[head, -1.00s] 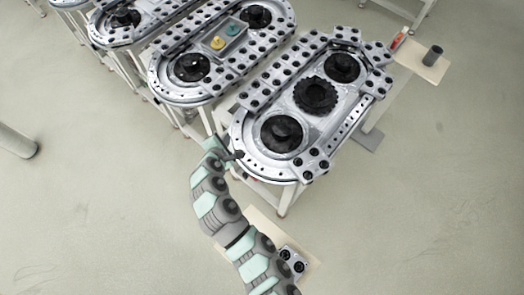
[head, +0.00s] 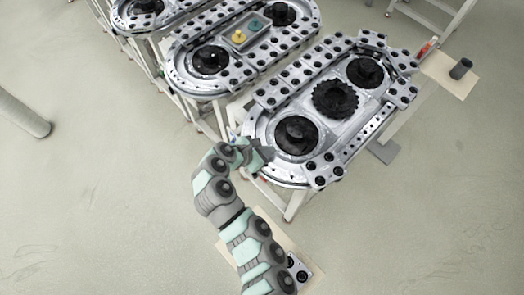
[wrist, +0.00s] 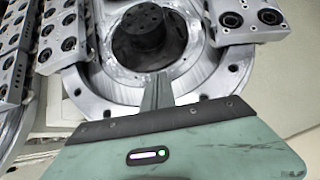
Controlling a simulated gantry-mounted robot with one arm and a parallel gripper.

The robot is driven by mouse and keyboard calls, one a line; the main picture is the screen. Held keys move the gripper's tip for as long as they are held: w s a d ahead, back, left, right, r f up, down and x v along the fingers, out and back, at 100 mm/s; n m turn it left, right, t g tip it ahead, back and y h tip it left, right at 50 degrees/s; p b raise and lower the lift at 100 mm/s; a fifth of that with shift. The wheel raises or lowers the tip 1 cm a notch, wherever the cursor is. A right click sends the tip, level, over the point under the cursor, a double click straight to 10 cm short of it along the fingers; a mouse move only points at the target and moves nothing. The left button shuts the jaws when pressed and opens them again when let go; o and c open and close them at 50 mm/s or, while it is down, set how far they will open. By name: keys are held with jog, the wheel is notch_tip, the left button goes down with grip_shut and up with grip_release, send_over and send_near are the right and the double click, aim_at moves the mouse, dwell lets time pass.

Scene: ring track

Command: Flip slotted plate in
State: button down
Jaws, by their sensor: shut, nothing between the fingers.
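The near ring track (head: 262,165) is an oval metal track with black round hubs inside. Metal plates with black round inserts sit along it, one group (head: 322,170) at its near right end, also at the upper right in the wrist view (wrist: 243,20). Another row (wrist: 62,30) is at the upper left there. I cannot tell which plate is the slotted one. A separate two-hole plate (head: 298,271) lies on a board, partly hidden by my arm. My gripper (head: 270,149) is shut and empty at the track's near left end; its fingers (wrist: 157,88) point toward a black hub (wrist: 145,35).
A second ring track (head: 185,82) with a grey tray (head: 246,36) of yellow and teal pieces stands behind, to the left. A board (head: 447,75) with a dark cylinder (head: 461,68) is at the far right.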

aim_at(282, 147)
jog(key=shift+x, duration=1.55)
jog(key=shift+w+d+r+p, duration=0.15)
jog(key=shift+w+d+p, duration=0.35)
jog(key=shift+p, duration=0.2)
jog(key=shift+d+f, duration=0.1)
jog(key=shift+f, duration=0.15)
